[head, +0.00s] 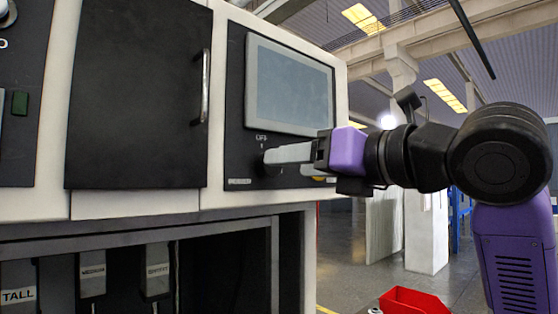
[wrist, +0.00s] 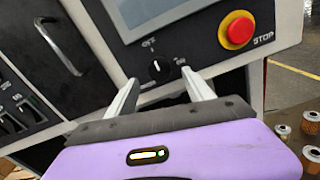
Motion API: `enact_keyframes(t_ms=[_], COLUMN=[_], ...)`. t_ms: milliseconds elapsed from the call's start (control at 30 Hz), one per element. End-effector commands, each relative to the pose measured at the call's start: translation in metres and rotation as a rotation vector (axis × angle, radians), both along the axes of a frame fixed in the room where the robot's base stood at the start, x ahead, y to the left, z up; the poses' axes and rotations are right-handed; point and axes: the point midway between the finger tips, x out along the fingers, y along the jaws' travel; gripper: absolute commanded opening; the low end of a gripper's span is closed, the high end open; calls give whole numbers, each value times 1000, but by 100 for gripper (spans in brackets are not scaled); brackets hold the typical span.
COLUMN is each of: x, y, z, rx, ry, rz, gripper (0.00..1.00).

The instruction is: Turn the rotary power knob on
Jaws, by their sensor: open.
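The rotary power knob (wrist: 159,69) is black and round with a white pointer line, set in the dark control panel below the screen. In the wrist view its line points up toward the "OFF" label; an "ON" label is to its right. My gripper (wrist: 160,88) is open, its two pale fingers on either side below the knob, with nothing visible between them. In the head view my gripper (head: 276,156) reaches the panel from the right, and its fingers cover part of the knob (head: 266,170). I cannot tell whether the fingers touch it.
A red stop button (wrist: 238,31) on a yellow ring sits right of the knob. The screen (head: 290,88) is above. A dark door (head: 135,95) with a handle is to the left. Several filter cartridges (wrist: 309,122) and a red bin (head: 412,301) are low at the right.

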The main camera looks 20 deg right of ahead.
Motion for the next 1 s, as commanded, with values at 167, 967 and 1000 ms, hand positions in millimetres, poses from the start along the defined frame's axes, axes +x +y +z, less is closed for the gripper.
enact_keyframes(t_ms=[167,967,1000], x=[27,46,46], y=[9,15,15], z=[2,0,0], rx=[3,3,3], ry=[3,0,0], rz=[1,0,0], gripper=[61,6,0])
